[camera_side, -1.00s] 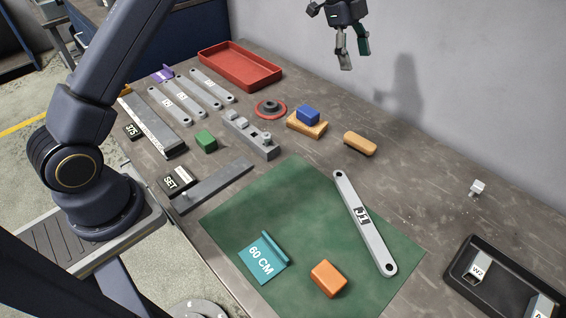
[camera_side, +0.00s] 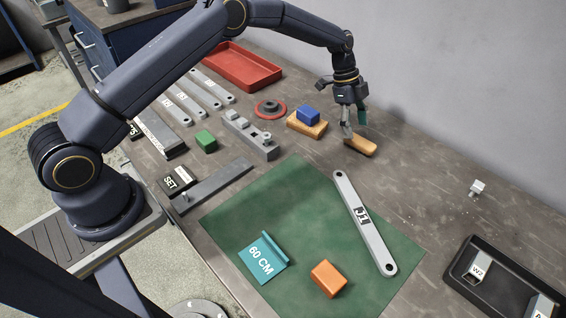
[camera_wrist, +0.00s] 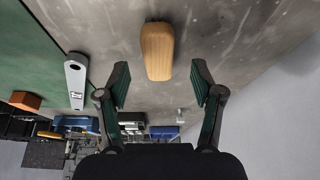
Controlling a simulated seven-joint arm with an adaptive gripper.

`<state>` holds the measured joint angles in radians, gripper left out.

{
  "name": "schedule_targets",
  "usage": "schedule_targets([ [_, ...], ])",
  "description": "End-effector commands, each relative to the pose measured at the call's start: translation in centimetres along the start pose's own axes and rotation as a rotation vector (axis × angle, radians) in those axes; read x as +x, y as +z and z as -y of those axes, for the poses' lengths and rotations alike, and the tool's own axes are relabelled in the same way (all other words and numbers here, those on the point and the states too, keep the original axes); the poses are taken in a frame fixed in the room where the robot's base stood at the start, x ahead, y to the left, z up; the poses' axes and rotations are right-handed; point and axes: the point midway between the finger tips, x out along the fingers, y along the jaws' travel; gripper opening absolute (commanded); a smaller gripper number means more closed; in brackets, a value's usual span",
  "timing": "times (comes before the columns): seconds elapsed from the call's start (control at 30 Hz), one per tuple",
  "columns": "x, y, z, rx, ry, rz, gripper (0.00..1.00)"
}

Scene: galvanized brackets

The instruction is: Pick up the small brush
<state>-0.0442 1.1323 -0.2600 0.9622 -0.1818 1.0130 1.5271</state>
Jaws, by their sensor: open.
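The small brush (camera_side: 360,146) shows as a rounded tan wooden block lying on the grey table, to the right of the blue block and behind the green mat. In the wrist view the brush (camera_wrist: 157,51) lies beyond the open fingertips, roughly centred between them. My gripper (camera_side: 354,128) is just above the brush in the side view, its fingers pointing down. In the wrist view my gripper (camera_wrist: 162,84) has its two fingers spread wide with nothing between them. The underside of the brush is hidden.
A blue block (camera_side: 308,115) on a tan wooden piece (camera_side: 305,128) stands close to the left. A red-rimmed disc (camera_side: 270,109) lies further left. A long grey bracket (camera_side: 362,215) lies on the green mat (camera_side: 240,212). The table right of the brush is largely clear.

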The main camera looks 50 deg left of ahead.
Motion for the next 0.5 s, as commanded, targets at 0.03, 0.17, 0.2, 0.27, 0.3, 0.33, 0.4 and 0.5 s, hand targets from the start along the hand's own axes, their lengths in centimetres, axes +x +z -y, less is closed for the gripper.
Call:
schedule_targets([
  [0.03, 0.5, -0.1, -0.1, 0.001, 0.002, 0.000, 0.67],
  [0.17, 2.5, -0.4, -0.3, 0.002, 0.004, 0.000, 0.67],
  [0.2, 3.1, -0.4, -0.3, 0.002, 0.002, 0.001, 0.67],
  [0.27, 4.0, -0.4, -0.2, 0.001, 0.002, 0.001, 0.67],
  [0.3, 4.5, -0.4, -0.2, 0.002, 0.002, 0.000, 0.67],
  [0.33, 4.7, -0.4, -0.2, 0.001, 0.001, 0.000, 0.67],
  [0.4, 4.9, -0.4, -0.2, 0.001, 0.000, 0.000, 0.67],
  [0.5, 4.8, -0.4, -0.2, 0.001, 0.000, 0.000, 0.67],
])
